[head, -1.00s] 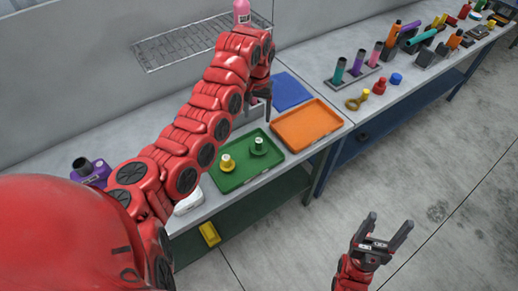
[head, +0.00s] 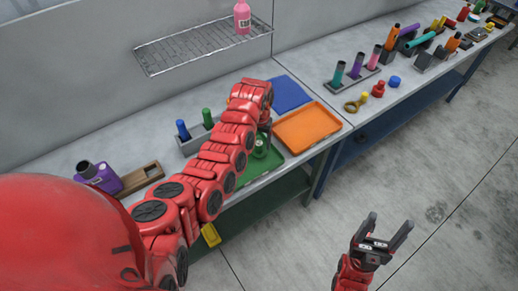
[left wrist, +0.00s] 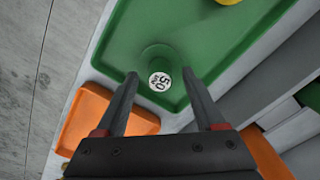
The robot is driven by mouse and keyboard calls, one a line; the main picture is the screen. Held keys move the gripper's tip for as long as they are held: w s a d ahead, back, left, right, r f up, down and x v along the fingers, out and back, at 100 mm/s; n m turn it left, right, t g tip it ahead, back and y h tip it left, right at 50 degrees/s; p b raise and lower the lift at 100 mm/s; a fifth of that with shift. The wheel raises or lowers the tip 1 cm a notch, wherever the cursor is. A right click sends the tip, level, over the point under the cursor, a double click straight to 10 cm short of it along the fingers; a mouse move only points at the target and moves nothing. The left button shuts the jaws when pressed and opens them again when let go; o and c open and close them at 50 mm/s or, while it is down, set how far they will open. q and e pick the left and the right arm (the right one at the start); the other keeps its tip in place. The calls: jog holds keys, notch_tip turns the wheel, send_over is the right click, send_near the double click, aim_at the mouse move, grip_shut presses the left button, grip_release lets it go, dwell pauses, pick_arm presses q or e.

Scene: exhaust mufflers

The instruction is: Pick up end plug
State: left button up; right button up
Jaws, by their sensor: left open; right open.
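The green end plug (head: 261,148) stands on the green tray (head: 277,157). In the left wrist view the green plug (left wrist: 157,58) shows a round white label reading 50 on its end. My left gripper (left wrist: 160,73) is open and empty, with its fingertips on either side of the plug in the picture; whether they are level with it or above it I cannot tell. A yellow plug (left wrist: 228,2) shows at the top edge of that view; in the head view my left arm hides it. My right gripper (head: 390,219) is open and empty over the floor.
An orange tray (head: 308,127) and a blue mat (head: 291,93) lie beside the green tray. A wire shelf (head: 190,48) with a pink bottle (head: 242,17) is above the bench. A holder with blue and green tubes (head: 207,118) stands behind my left arm.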

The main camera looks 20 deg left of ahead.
pick_arm(q)
jog(key=shift+f, duration=0.7)
jog(key=shift+c, duration=0.2)
grip_shut()
jog(key=shift+r, duration=0.1)
